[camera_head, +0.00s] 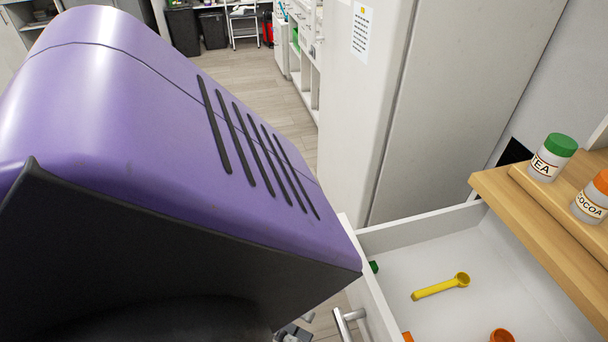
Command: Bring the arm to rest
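A large purple and black housing of my own fills the left half of the head view, very close to the camera. It hides much of the floor and most of my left arm's far end. A small grey metal piece shows at the bottom edge below the housing, beside the drawer handle (347,325). It looks like part of my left gripper, cut off by the frame, and its fingertips do not show. I cannot tell whether it is open or shut, or whether it touches the handle. My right gripper is not in view.
A white drawer (400,231) stands open, holding a yellow scoop (441,287) and an orange item (502,335). Above it, a wooden counter (528,222) carries a green-lidded TEA jar (552,158) and an orange-lidded COCOA jar (592,199). A tall pale cabinet (450,110) stands behind. Open floor (250,72) lies farther back.

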